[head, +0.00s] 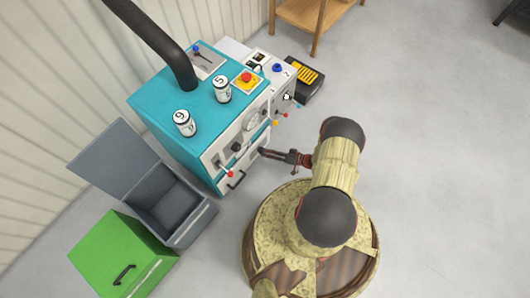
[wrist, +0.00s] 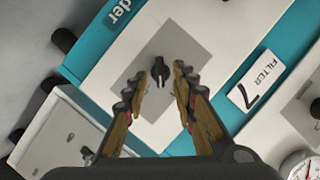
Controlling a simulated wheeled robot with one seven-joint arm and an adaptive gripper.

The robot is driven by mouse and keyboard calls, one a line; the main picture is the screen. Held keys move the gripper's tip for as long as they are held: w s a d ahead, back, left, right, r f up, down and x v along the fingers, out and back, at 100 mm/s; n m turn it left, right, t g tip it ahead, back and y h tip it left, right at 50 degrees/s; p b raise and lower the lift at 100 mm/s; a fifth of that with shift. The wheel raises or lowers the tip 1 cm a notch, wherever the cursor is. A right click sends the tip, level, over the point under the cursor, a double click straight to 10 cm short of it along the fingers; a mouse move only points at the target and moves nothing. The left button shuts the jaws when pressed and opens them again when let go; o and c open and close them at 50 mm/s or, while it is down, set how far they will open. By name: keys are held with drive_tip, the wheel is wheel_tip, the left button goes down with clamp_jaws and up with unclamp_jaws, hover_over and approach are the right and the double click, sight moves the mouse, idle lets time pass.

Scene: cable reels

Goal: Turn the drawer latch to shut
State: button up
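A small black turn knob (wrist: 160,72) sits on a grey square plate (wrist: 192,58) on a white panel in the wrist view. It looks like the latch, but I cannot read a marking that says so. My gripper (wrist: 159,85) is open, its two fingers either side of the knob in the picture. I see no clear contact with it. In the head view my gripper (head: 263,152) reaches to the front of the teal and white cabinet (head: 160,104), and the knob there is hidden or too small to tell.
A drawer handle (head: 236,181) and red-tipped lever (head: 230,174) are low on the cabinet front. A "FILTER 7" label (wrist: 262,80) and a gauge (wrist: 300,167) lie right of the knob. A grey open bin (head: 172,207) and a green box (head: 122,258) stand left.

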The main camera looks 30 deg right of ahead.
drive_tip(key=shift+x, duration=1.1)
drive_tip(key=shift+c, duration=1.1)
drive_tip(key=c, duration=0.4)
clamp_jaws()
